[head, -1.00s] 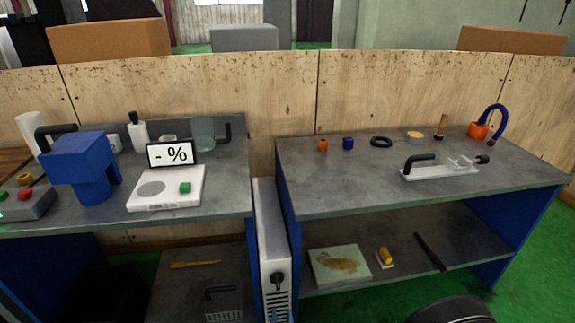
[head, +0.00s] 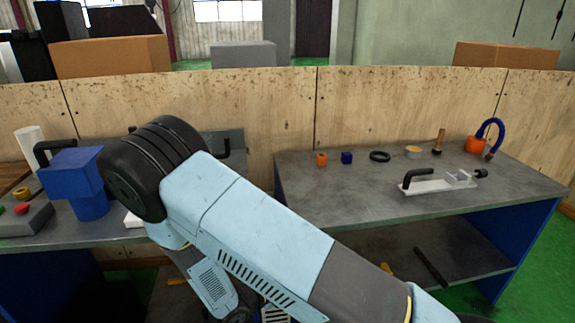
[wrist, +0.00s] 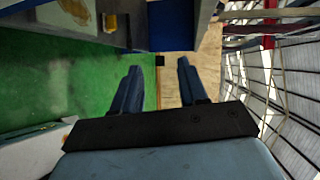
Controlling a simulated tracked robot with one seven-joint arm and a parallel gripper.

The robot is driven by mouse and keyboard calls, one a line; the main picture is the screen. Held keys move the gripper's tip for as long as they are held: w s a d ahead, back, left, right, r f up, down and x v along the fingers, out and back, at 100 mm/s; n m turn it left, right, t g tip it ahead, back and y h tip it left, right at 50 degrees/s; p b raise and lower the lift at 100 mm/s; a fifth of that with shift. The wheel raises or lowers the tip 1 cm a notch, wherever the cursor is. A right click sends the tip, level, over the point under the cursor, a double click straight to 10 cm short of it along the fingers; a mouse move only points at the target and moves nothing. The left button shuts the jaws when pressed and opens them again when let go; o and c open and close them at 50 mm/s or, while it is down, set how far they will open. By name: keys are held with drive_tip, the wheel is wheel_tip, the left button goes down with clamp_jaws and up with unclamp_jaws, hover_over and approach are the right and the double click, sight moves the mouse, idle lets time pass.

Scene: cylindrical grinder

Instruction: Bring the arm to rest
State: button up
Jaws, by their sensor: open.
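My arm (head: 245,225) is raised across the middle of the head view, bent at a black joint at its upper left. It covers most of the left bench top and part of the lower shelf. My gripper (wrist: 158,85) shows in the wrist view with its two dark blue fingers apart and nothing between them. Beyond the fingers are the green floor and a plywood panel. In the head view my gripper is out of sight.
The right bench (head: 330,200) carries an orange piece (head: 321,159), a blue piece (head: 347,157), a black ring (head: 380,156) and a white fixture (head: 440,184) with black handles. On the left bench stand a blue machine (head: 80,180) and a control box (head: 22,218). Plywood panels (head: 410,110) close off the back.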

drive_tip(key=s+d+r+m+g+y, duration=0.1)
drive_tip(key=d+r+m+g+y, duration=0.35)
drive_tip(key=r+m, duration=0.8)
drive_tip(key=d+r+m+g+y, duration=0.1)
drive_tip(key=d+r+m+g, duration=0.4)
drive_tip(key=d+r+m, duration=0.65)
drive_tip(key=s+d+r+m+t+y, duration=0.2)
drive_tip(key=s+r+m, duration=0.4)
drive_tip(key=r+m, duration=0.3)
drive_tip(key=s+d+r+m+t+y, duration=0.3)
drive_tip(key=s+d+r+m+y, duration=0.1)
drive_tip(key=s+r+m, duration=0.3)
wheel_tip(320, 180, up, 3)
drive_tip(key=m, duration=0.4)
drive_tip(key=shift+f+y, duration=0.15)
drive_tip(key=shift+y, duration=0.2)
drive_tip(key=shift+d, duration=0.1)
